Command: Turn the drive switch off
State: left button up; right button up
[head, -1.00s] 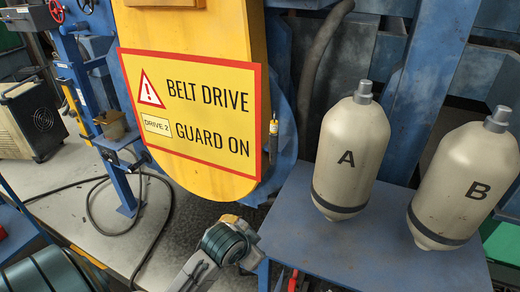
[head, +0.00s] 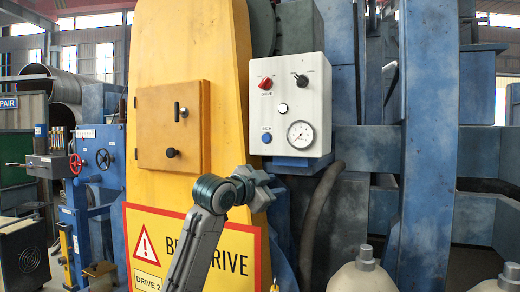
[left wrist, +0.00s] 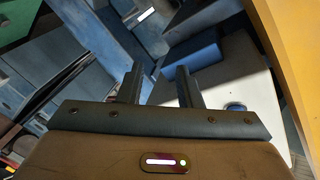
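A white control box (head: 290,105) is fixed beside the yellow guard. It carries a red rotary switch (head: 266,84) at upper left, with a small label too fine to read surely, and a black lever switch (head: 300,80) at upper right. My left gripper (head: 268,185) is below the box's lower left corner, apart from the switches. In the left wrist view its two fingers (left wrist: 158,85) stand apart with nothing between them. The box's pale face (left wrist: 220,85) shows behind and right of them, with a blue button (left wrist: 236,107). My right gripper is not in view.
The box also has a white button (head: 283,108), a blue button (head: 266,138) and a gauge (head: 300,134). The yellow guard (head: 220,60) has an orange hatch (head: 172,125) with a protruding handle. A blue column (head: 428,130) stands right, and a hose (head: 322,215) hangs below the box.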

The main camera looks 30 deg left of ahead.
pick_arm(q)
jog(key=s+a+r+t, duration=0.1)
jog(key=s+a+r, duration=0.1)
jog(key=r, duration=0.5)
jog(key=s+a+r+t, duration=0.1)
jog(key=s+r, duration=0.1)
jog(key=r, duration=0.4)
jog(key=m+t, duration=0.2)
send_near(262, 84)
jog(key=shift+h, duration=0.4)
jog(key=p+x, duration=0.6)
jog(key=x, duration=0.2)
jog(key=shift+w+a+r+p, duration=0.1)
jog(key=shift+w+r+p, duration=0.15)
jog(key=shift+w+p, duration=0.15)
jog(key=shift+w, duration=0.2)
jog(key=shift+f, duration=0.1)
jog(key=c, duration=0.6)
